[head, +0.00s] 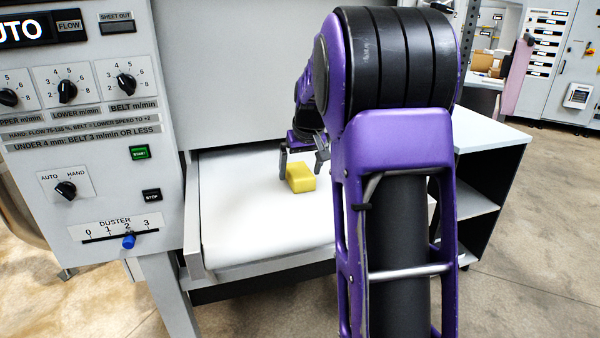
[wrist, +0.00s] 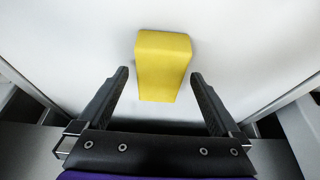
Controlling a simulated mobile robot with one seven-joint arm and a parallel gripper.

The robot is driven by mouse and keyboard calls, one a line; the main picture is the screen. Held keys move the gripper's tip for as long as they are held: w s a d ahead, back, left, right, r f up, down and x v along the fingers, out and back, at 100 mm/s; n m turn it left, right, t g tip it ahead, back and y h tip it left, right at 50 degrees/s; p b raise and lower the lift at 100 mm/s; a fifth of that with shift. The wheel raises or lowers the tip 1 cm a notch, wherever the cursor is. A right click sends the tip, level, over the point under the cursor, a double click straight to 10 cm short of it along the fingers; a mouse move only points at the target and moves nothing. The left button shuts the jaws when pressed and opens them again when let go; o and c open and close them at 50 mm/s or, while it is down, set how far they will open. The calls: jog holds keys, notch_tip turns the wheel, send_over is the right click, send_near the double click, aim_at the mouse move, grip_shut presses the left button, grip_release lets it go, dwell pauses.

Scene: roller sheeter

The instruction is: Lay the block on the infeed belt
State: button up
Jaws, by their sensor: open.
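The yellow block (head: 301,178) rests on the white infeed belt (head: 255,225) of the sheeter. In the wrist view the block (wrist: 163,65) lies ahead of and partly between the two fingers, with white belt showing on both sides of it. My gripper (head: 304,163) is open at the block, its fingers apart from the block's sides in the wrist view (wrist: 160,85). My purple arm hides the right part of the belt in the head view.
The control panel (head: 95,130) with knobs and buttons stands at the left, beside the belt's side rail (head: 194,225). A shelf unit (head: 490,175) stands to the right. Cabinets (head: 560,60) are far back right. The belt's front part is clear.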

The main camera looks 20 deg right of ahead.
jog(key=p+v, duration=0.1)
jog(key=v, duration=0.9)
jog(key=shift+r, duration=0.25)
